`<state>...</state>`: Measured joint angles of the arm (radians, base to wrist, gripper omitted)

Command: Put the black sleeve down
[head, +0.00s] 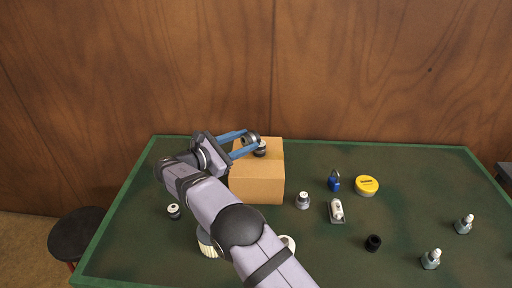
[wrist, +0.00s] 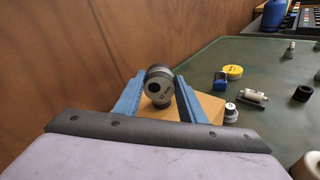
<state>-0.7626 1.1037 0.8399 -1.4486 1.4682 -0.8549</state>
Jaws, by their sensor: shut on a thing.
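My gripper (head: 250,141) has its blue fingers closed on a grey and black round part (wrist: 158,80), with a dark round opening facing the wrist camera. The held part is over the top of a cardboard box (head: 257,184). A small dark part with a pale band (head: 260,150) shows just below the fingertips at the box top; I cannot tell whether it touches the held part. A separate black sleeve (head: 373,242) stands on the green table at the right, clear of my gripper, and also shows in the wrist view (wrist: 302,93).
On the green table (head: 310,250), a grey knob-like part (head: 303,201), a blue padlock (head: 334,181), a yellow tin (head: 366,185) and a white part on a tray (head: 336,211) stand right of the box. Small bottles (head: 431,260) are farther right. A black-and-white part (head: 174,211) is at left.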

